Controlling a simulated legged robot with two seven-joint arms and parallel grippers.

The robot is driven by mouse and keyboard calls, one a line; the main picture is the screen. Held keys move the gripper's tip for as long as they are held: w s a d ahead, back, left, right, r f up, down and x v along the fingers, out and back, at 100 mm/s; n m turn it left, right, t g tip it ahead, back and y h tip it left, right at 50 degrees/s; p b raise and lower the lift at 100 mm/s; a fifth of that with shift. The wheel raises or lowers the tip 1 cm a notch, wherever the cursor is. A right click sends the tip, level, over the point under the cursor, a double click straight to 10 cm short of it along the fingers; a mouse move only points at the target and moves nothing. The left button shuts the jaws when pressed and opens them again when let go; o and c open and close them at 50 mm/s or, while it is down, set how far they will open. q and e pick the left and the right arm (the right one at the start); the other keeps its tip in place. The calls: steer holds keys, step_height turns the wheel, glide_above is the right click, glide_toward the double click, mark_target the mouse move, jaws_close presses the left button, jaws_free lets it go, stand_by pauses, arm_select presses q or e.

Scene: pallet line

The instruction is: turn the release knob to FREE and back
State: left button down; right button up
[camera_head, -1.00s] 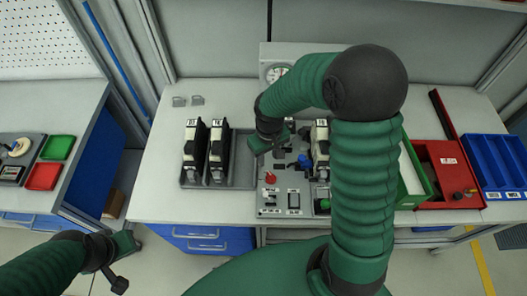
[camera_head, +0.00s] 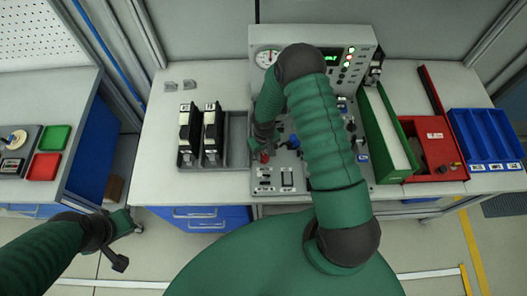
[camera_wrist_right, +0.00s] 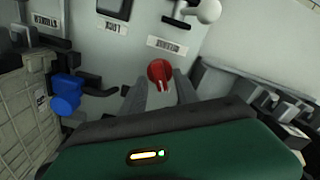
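The red knob (camera_head: 263,156) sits on the grey control panel (camera_head: 268,184), mostly hidden under my right gripper (camera_head: 264,146) in the head view. In the right wrist view the red knob (camera_wrist_right: 160,73) shows a pale pointer mark towards the picture bottom. The two grey fingers of my right gripper (camera_wrist_right: 161,88) stand apart, one on each side of the knob's near edge. I cannot tell whether they touch it.
Two black-and-white modules (camera_head: 200,132) stand in a grey tray left of the panel. A gauge box (camera_head: 267,58) with lit indicators stands behind. A green-walled bin (camera_head: 385,135), a red tray (camera_head: 437,143) and a blue bin (camera_head: 487,138) stand at right. My right arm hides part of the panel.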

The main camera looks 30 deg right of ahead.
steer(key=shift+f, duration=0.15)
steer(key=shift+a, duration=0.1)
jaws_close()
